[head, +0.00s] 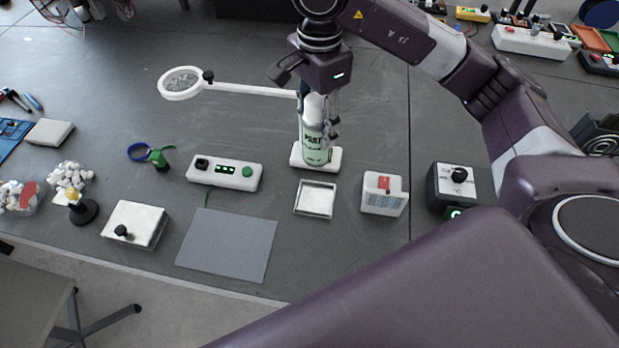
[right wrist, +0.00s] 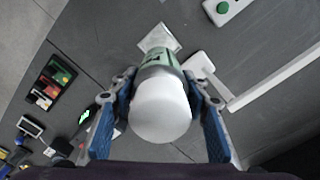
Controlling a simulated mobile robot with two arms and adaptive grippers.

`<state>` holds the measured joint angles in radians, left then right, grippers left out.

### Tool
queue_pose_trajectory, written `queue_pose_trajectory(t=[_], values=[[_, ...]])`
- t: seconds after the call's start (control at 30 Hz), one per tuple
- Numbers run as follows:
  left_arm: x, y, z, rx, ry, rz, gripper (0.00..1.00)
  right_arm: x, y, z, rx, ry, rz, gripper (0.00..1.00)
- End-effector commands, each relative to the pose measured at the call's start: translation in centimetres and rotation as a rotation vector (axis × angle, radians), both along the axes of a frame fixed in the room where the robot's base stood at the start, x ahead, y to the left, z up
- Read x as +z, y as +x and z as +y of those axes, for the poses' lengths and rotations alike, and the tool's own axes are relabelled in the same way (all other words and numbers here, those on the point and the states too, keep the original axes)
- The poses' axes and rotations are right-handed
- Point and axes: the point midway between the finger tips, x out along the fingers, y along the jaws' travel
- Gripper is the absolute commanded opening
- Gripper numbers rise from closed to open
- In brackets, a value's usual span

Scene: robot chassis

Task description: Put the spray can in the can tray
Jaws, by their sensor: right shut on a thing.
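The spray can (head: 315,135) is white and green with dark lettering and stands roughly upright. My right gripper (head: 319,108) is shut around its upper part from above. In the right wrist view the can's white cap (right wrist: 160,108) sits between the two blue-padded fingers. The can tray (head: 315,199), a small square white-rimmed tray, lies empty just nearer than the can; it also shows partly behind the can in the right wrist view (right wrist: 157,38). The can's bottom overlaps the magnifier's white base, and I cannot tell if they touch. My left gripper is not in view.
The magnifier's white base (head: 328,164) and its arm with a ring lens (head: 182,83) are beside the can. A white button box (head: 225,172), a white box with a red top (head: 384,193) and a black-and-white knob box (head: 454,185) flank the tray. A grey mat (head: 227,244) lies nearer.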

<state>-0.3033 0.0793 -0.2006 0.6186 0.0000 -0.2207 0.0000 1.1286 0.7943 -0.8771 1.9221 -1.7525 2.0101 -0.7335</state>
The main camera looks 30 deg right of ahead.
Motion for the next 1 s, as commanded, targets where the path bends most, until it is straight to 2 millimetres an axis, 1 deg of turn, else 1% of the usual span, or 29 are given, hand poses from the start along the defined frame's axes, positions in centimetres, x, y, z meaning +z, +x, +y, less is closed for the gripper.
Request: queue_pose_trajectory(t=[0.03, 0.13, 0.27, 0.3, 0.4, 0.5, 0.6, 0.67, 0.9, 1.0], values=[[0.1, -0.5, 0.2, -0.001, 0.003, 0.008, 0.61, -1.2, -0.2, 0.0, 0.000, 0.001, 0.006, 0.10], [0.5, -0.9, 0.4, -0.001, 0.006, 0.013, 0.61, -3.5, -0.2, 0.0, 0.000, 0.000, 0.006, 0.10], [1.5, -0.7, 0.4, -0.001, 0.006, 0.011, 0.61, -6.9, -0.2, 0.0, -0.002, -0.001, 0.007, 0.10], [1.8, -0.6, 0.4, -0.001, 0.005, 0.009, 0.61, -7.9, -0.2, 0.0, -0.002, -0.001, 0.007, 0.10], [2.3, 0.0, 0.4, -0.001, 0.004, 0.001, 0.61, -10.3, -0.2, 0.0, -0.001, 0.000, 0.005, 0.10], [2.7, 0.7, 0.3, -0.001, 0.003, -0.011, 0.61, -12.0, -0.1, 0.0, -0.001, -0.001, 0.002, 0.10], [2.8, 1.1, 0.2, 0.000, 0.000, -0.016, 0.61, -12.9, 0.0, 0.0, -0.001, 0.000, 0.001, 0.10], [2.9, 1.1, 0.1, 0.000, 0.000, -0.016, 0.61, -13.3, 0.0, 0.0, -0.001, 0.000, 0.000, 0.10], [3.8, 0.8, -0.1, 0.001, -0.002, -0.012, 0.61, -16.7, 0.0, 0.1, -0.002, 0.001, 0.001, 0.10], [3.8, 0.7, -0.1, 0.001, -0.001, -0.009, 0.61, -17.4, 0.0, 0.0, -0.001, 0.000, -0.001, 0.10]])
